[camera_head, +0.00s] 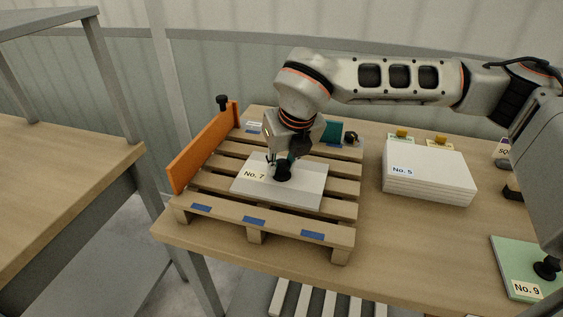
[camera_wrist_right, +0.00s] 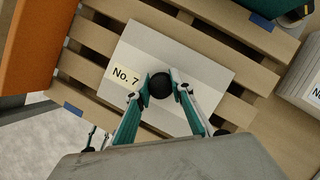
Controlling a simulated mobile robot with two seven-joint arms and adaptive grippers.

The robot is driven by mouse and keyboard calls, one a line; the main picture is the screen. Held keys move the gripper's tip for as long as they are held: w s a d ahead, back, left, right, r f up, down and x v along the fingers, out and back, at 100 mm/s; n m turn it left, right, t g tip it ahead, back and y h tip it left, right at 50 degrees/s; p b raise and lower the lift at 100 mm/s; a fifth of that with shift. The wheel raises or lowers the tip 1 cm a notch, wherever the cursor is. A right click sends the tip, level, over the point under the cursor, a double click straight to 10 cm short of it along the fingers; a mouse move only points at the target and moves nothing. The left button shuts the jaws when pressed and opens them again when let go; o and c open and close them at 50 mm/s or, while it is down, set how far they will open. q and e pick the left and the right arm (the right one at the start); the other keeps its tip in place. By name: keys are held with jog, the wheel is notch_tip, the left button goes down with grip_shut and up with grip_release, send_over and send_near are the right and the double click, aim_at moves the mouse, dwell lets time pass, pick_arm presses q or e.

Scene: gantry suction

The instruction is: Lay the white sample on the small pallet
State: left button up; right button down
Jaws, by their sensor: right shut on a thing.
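The white sample labelled No. 7 (camera_head: 305,186) is level over the slats of the small wooden pallet (camera_head: 343,187), inside its outline; it also shows in the wrist view (camera_wrist_right: 190,55). Whether it touches the slats everywhere cannot be told. A black knob-like suction cup (camera_head: 283,174) stands on the sample's middle. My right gripper (camera_head: 281,163) is shut on this black knob, with one teal finger on each side in the wrist view (camera_wrist_right: 160,87). My left gripper is in neither view.
An orange board (camera_head: 203,150) stands along the pallet's left side. A stack of white sheets labelled No. 5 (camera_head: 430,172) lies to the right. A green sheet labelled No. 9 (camera_head: 515,258) with a black knob lies front right. Bare tabletop (camera_head: 400,245) lies between.

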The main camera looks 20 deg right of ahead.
jog(key=c, duration=1.7)
grip_release()
